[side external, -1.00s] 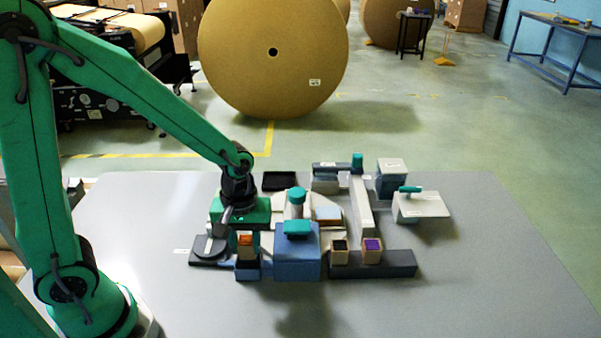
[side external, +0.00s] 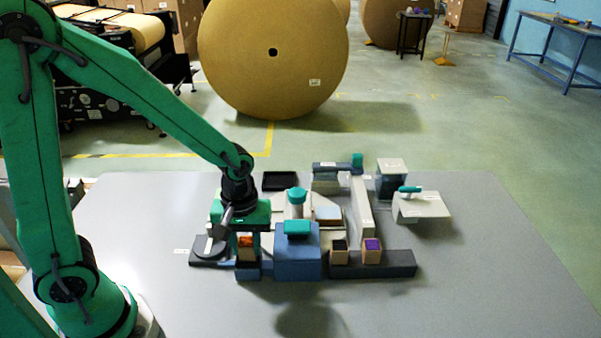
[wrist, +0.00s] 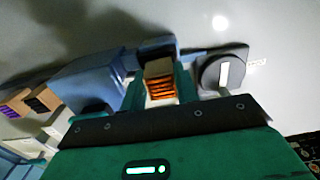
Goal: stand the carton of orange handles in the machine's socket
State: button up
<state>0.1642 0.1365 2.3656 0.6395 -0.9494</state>
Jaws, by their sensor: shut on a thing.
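The carton of orange handles (side external: 247,254) is an upright tan box with orange showing in its open top. It also shows in the wrist view (wrist: 160,70). My gripper (side external: 247,243) is shut on it, with a teal finger on each side. The carton is at the small blue socket block (side external: 247,272) on the left of the machine's blue housing (side external: 298,262). Its lower end meets the socket's top in the picture; I cannot tell how deep it sits. The socket's opening is hidden by the carton and fingers.
A dark round-topped piece (side external: 209,250) stands close left of the socket. To the right, a carton with black contents (side external: 339,256) and one with purple contents (side external: 372,256) stand at a dark rack (side external: 400,264). The grey table's (side external: 440,300) front and right are clear.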

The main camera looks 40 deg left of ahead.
jog(key=shift+f, duration=0.55)
dwell(0.7)
jog(key=o, duration=1.1)
jog(key=shift+c, duration=0.2)
jog(key=shift+r, duration=0.15)
jog(key=shift+r, duration=3.8)
